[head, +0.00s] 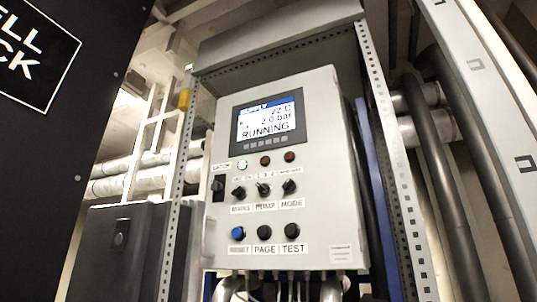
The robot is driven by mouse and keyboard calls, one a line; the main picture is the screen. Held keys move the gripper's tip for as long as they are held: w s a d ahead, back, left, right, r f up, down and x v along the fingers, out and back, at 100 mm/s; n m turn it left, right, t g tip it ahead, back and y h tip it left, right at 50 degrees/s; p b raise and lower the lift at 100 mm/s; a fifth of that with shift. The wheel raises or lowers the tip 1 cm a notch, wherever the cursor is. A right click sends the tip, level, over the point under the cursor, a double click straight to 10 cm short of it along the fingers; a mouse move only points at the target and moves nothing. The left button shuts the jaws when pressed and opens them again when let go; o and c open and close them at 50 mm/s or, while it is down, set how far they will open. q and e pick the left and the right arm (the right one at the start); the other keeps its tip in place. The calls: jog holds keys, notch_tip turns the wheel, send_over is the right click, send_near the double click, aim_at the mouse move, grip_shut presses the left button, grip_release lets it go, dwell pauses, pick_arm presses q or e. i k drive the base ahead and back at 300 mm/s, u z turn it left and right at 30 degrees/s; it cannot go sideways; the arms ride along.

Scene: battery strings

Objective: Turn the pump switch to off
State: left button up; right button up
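A light grey control box (310,120) hangs in a metal frame, tilted in the head view. Its panel has a row of three black rotary switches. The middle one (263,190) has a blurred label below it that seems to read PUMP; I cannot tell its exact setting. The left switch (238,193) has an unclear label, and the right switch (289,187) is labelled MODE. The screen (267,121) shows 22 C, 2.0 bar and RUNNING. Neither of my grippers is in view.
Three lamps sit above the switches: pale (241,165), amber (265,161) and red (289,156). Below are a blue button (237,233) and two black buttons, PAGE (264,232) and TEST (291,230). Perforated posts (392,170) flank the box; a dark panel (60,110) stands left.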

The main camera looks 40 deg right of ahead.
aim_at(263, 189)
jog(key=k, duration=1)
jog(key=z, duration=3)
jog(key=k, duration=0.75)
jog(key=u, duration=0.95)
jog(key=i, duration=0.5)
jog(key=z, duration=0.05)
